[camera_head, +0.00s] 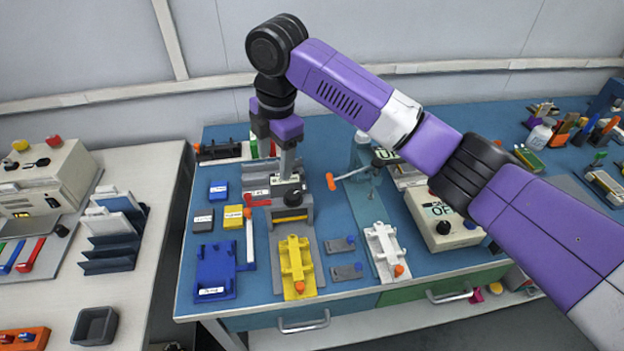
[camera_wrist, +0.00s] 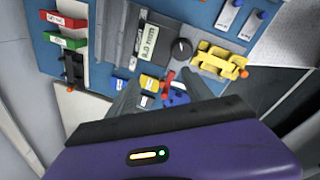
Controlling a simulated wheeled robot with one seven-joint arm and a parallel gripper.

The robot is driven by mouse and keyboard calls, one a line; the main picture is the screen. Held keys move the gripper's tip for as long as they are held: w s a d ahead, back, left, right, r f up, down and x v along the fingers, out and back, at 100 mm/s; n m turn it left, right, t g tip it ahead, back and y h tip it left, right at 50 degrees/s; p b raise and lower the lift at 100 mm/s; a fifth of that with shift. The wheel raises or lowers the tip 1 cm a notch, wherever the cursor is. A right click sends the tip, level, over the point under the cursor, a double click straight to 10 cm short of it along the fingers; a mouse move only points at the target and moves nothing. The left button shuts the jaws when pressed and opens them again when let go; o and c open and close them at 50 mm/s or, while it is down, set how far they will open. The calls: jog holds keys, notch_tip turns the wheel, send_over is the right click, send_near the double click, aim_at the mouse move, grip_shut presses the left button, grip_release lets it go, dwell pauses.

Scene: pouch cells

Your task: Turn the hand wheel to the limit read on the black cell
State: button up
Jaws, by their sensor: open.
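A grey gauge device stands on the blue bench under my gripper (camera_head: 287,172), with a black round knob (camera_head: 293,198) on it. This knob, which looks like the hand wheel, also shows in the wrist view (camera_wrist: 182,48), next to a display (camera_wrist: 148,40) reading about 8.0 mm. My gripper is open, pointing down above the back of the device; its fingers are apart with nothing seen between them. A black cell (camera_head: 203,220) with a pale label lies to the left, beside a yellow cell (camera_head: 233,217) and a blue cell (camera_head: 218,190). The label's text is too small to read.
A yellow fixture (camera_head: 297,267) and a white fixture (camera_head: 385,245) stand in front. A blue tray (camera_head: 215,272) is at the front left. A beige box with a display (camera_head: 440,222) stands right, under my arm. A red-orange lever (camera_head: 257,202) sticks out left of the device.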

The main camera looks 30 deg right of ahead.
aim_at(292, 195)
jog(key=s+d, duration=0.1)
jog(key=s+d+n+g, duration=0.1)
jog(key=s, duration=0.1)
jog(key=shift+f+h, duration=0.15)
jog(key=shift+h, duration=0.15)
jog(key=shift+s+d+f+n, duration=0.1)
jog(key=shift+f+n, duration=0.05)
jog(key=shift+n, duration=0.15)
notch_tip(292, 195, down, 8)
jog(key=shift+r+p, duration=0.2)
jog(key=shift+p, duration=0.15)
grip_shut()
